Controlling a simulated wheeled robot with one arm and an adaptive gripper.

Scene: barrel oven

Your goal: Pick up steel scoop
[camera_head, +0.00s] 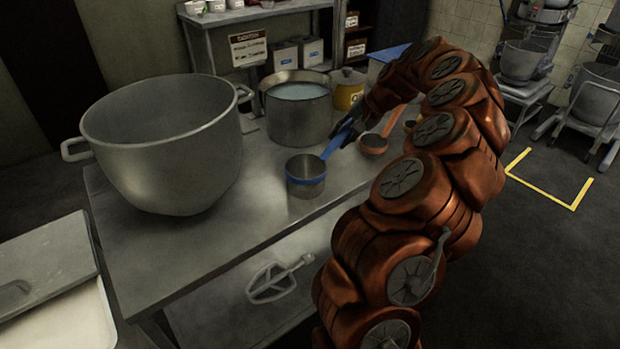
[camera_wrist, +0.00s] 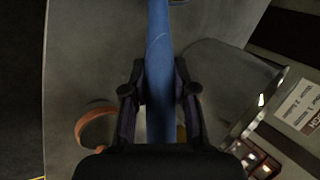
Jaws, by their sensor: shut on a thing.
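The steel scoop (camera_head: 305,178) has a round steel cup with a blue band and a long blue handle. Its cup is over the front part of the steel table; I cannot tell whether it touches the top. My gripper (camera_head: 345,133) is shut on the blue handle, on the side away from the cup. In the wrist view the blue handle (camera_wrist: 159,70) runs between the two dark fingers of my gripper (camera_wrist: 160,92). The cup lies outside most of the wrist view.
On the table (camera_head: 235,232) a large mixing bowl (camera_head: 165,150) stands left and a steel pot (camera_head: 297,118) with pale liquid stands behind the scoop. A copper-coloured scoop (camera_head: 373,145) lies close to my gripper, at right. A yellow container (camera_head: 347,95) stands behind.

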